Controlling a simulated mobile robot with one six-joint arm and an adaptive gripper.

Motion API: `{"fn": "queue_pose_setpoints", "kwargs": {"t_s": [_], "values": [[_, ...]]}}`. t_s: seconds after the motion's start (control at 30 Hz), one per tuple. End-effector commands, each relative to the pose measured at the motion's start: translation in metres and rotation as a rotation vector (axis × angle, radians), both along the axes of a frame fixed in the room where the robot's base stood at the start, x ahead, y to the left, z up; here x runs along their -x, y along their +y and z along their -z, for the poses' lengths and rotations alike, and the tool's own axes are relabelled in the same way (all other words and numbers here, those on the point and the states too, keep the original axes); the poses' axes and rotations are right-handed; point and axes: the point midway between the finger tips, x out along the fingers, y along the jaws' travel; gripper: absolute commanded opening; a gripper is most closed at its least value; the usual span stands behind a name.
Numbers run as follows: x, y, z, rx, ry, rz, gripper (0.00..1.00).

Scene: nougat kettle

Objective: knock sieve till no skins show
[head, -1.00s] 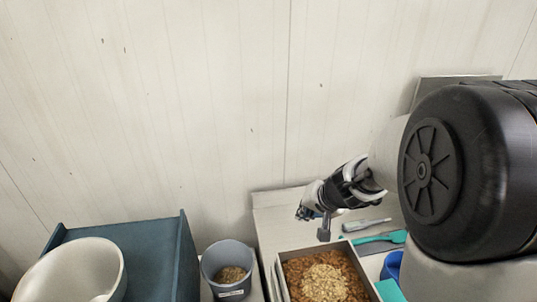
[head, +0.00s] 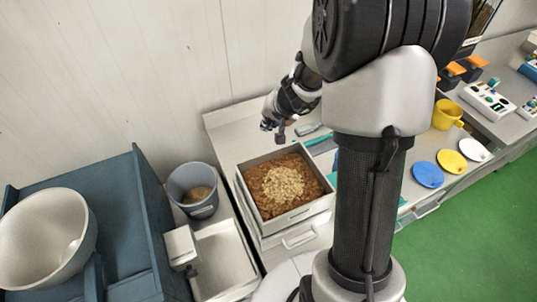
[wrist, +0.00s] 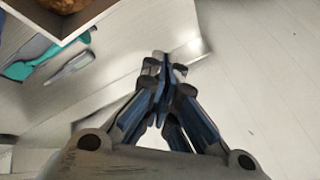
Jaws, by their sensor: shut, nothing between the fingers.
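A square, pale-walled sieve box (head: 301,215) stands on the worktop in the head view. Brown skins cover its floor, with a heap of pale chopped nuts (head: 283,182) in the middle. One corner of the box also shows at the top left of the wrist view (wrist: 62,32). My gripper (head: 279,138) is just beyond the box's back edge, near the wall, and appears apart from the box. In the wrist view my gripper (wrist: 164,62) has its fingertips together with nothing between them.
A grey bucket (head: 193,205) with brown contents stands left of the box. A large pale bowl (head: 45,240) is on the blue unit. A teal spatula (wrist: 35,57) and grey tool (wrist: 70,69) lie near the box. Blue, yellow and white discs (head: 428,174) are at right.

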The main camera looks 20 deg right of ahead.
Motion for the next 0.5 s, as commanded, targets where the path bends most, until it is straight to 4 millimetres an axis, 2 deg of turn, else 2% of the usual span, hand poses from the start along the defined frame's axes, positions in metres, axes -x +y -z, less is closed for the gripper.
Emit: {"fn": "queue_pose_setpoints", "kwargs": {"t_s": [0.03,0.3,0.5], "values": [[0.002,0.000,0.011,0.001,0.001,0.000,0.00],[0.010,0.000,0.051,0.000,0.000,0.000,0.00],[0.015,0.000,0.067,0.001,-0.001,0.000,0.00]]}}
